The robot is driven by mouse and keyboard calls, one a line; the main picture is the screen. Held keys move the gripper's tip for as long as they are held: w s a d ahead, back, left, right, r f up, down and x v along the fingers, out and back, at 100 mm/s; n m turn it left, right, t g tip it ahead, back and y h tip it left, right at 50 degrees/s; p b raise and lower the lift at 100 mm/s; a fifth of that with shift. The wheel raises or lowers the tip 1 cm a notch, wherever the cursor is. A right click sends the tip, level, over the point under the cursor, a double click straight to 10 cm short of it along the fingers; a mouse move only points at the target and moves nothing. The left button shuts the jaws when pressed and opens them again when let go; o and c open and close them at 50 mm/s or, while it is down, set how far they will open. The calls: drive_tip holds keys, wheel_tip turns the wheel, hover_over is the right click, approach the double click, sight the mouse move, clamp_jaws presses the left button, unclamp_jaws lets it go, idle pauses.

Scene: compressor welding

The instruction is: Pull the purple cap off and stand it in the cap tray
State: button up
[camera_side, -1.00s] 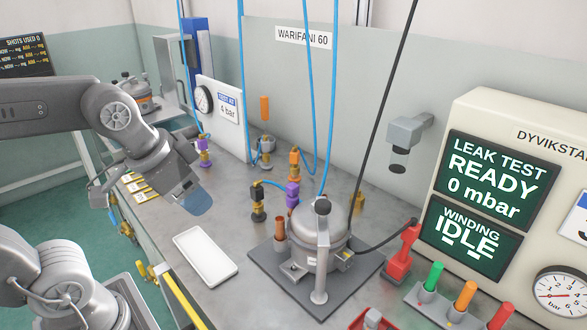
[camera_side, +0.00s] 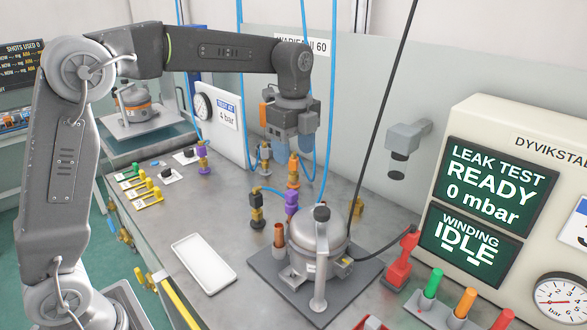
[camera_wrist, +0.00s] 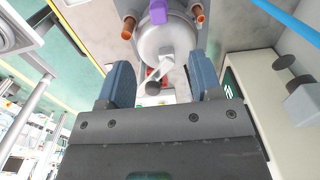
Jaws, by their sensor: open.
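The purple cap (camera_side: 291,201) sits upright at the back of the grey compressor (camera_side: 318,240), and it also shows at the top edge of the wrist view (camera_wrist: 158,10). My gripper (camera_side: 289,150) points down above and behind the compressor, higher than the cap. In the wrist view its two blue fingers (camera_wrist: 162,80) are spread wide with nothing between them. The cap lies ahead of the fingertips, apart from them. The white cap tray (camera_side: 204,262) lies on the bench left of the compressor and looks empty.
Copper stubs (camera_wrist: 200,15) flank the cap. Close by stand an orange coupler (camera_side: 293,170) and a black coupler (camera_side: 256,208), with blue hoses hanging near my gripper. A black cable crosses to a red plug (camera_side: 401,260). Bench around the tray is clear.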

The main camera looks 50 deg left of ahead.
sight(294, 193)
wheel_tip(294, 193, down, 13)
drive_tip(key=shift+f, duration=0.15)
idle(0.4)
drive_tip(key=shift+c, duration=0.4)
clamp_jaws()
drive_tip(key=c, duration=0.6)
unclamp_jaws()
clamp_jaws()
drive_tip(key=shift+r, duration=0.4)
drive_tip(key=shift+r, duration=1.95)
